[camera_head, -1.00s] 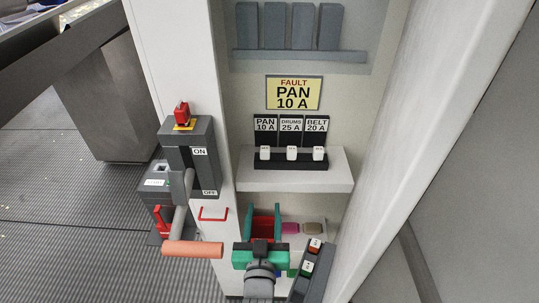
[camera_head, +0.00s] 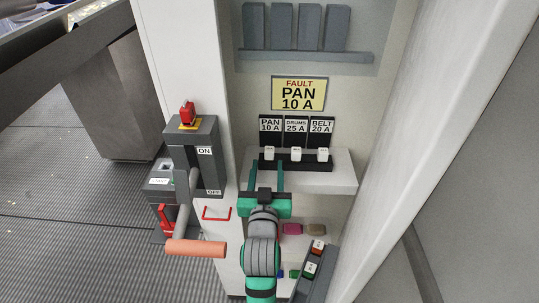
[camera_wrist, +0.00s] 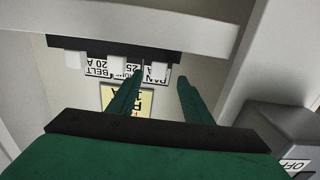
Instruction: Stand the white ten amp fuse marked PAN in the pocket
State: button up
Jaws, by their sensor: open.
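The white fuse under the PAN 10 A label (camera_head: 269,153) stands leftmost of three white fuses in a black holder (camera_head: 292,165) on the middle shelf. In the wrist view, upside down, its white face (camera_wrist: 156,71) shows between the finger directions. My gripper (camera_head: 266,167) is open and empty, its two green fingers pointing at the holder just below and in front of the PAN fuse. In the wrist view the fingertips (camera_wrist: 160,77) are apart; I cannot tell whether they touch anything. Which place is the pocket I cannot tell for certain.
A yellow sign (camera_head: 299,93) reads FAULT PAN 10 A. A grey ON/OFF switch box (camera_head: 205,150) with an orange-gripped lever (camera_head: 196,248) stands left. A slanted dark rack (camera_head: 313,272) with coloured fuses is lower right.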

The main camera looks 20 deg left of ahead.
aim_at(269, 155)
jog(key=shift+x, duration=2.3)
jog(key=shift+d, duration=0.15)
jog(key=c, duration=1.1)
jog(key=shift+c, duration=0.2)
jog(key=shift+r, duration=0.1)
